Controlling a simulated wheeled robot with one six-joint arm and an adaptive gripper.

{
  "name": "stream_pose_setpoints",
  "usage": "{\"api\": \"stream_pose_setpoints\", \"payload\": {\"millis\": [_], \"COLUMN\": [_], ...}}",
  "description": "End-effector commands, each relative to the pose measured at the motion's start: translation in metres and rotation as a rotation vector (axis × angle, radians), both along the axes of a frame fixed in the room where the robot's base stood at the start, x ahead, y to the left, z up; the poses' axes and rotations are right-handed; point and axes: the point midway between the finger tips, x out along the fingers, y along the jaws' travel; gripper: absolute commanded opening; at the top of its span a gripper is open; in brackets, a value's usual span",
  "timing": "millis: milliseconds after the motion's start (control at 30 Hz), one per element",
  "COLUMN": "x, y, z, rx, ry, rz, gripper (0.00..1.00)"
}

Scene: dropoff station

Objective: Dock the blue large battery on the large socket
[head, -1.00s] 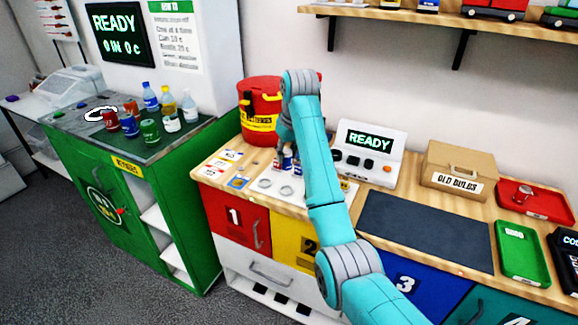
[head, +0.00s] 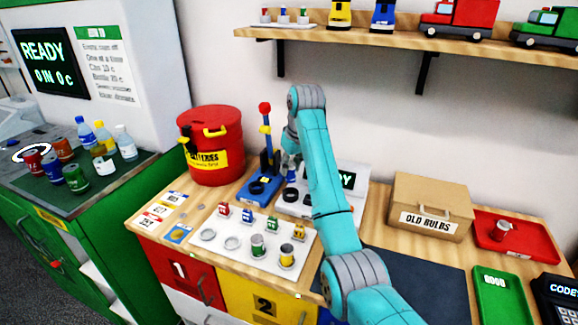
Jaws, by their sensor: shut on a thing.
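My gripper (head: 291,170) is at the end of the teal arm, over the back of the wooden bench, partly hidden by the arm. It is shut on the blue large battery, of which I can make out almost nothing at this size. Below it stands the light console (head: 318,210), with dark round parts on its front; its screen is partly covered by my arm. Which round part is the large socket, I cannot tell.
A blue device (head: 257,188) with a red-topped post stands left of the console, close to my gripper. A red bin (head: 212,145) is behind the tray. A cardboard box (head: 430,207) and red tray (head: 515,236) are to the right. A shelf (head: 400,38) hangs above.

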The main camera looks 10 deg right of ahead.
Motion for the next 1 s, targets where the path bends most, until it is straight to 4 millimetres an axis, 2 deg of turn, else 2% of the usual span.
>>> {"api": "stream_pose_setpoints", "payload": {"millis": [600,1000], "x": [0.0,0.0], "y": [0.0,0.0], "z": [-0.049,-0.055], "rx": [0.0,0.0], "ry": [0.001,0.0], "rz": [-0.001,-0.001], "gripper": [0.0,0.0]}}
